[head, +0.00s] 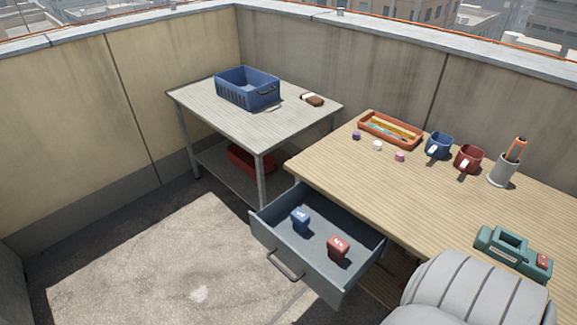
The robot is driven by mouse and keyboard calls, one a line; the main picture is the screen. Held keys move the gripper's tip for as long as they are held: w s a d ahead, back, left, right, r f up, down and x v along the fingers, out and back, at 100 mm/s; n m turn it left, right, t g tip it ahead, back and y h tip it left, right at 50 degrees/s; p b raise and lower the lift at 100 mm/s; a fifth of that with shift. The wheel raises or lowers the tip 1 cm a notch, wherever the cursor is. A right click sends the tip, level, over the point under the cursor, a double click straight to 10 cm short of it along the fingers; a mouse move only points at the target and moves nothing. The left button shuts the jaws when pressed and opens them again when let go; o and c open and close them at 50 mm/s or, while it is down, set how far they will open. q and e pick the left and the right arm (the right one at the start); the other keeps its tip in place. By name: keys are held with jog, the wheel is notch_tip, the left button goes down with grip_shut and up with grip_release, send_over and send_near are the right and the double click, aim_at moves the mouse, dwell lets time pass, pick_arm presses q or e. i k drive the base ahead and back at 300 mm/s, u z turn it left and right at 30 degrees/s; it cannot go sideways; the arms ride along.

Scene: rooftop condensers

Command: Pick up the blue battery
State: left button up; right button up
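The blue battery (300,217) is a small block with a pale marking, inside the open grey drawer (283,240) under the wooden table. It sits toward the drawer's left side. A red battery (338,247) of similar shape sits in the same drawer, to the right and apart from it. No gripper shows in the head view, so whether either one is open or shut is not visible. Nothing covers the blue battery.
A grey table (265,125) carries a blue crate (247,96). The concrete floor (150,260) left of the drawer is clear.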

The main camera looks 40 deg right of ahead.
aim_at(301, 219)
jog(key=u, duration=0.05)
jog(key=i, duration=3.1)
jog(key=z, duration=4.85)
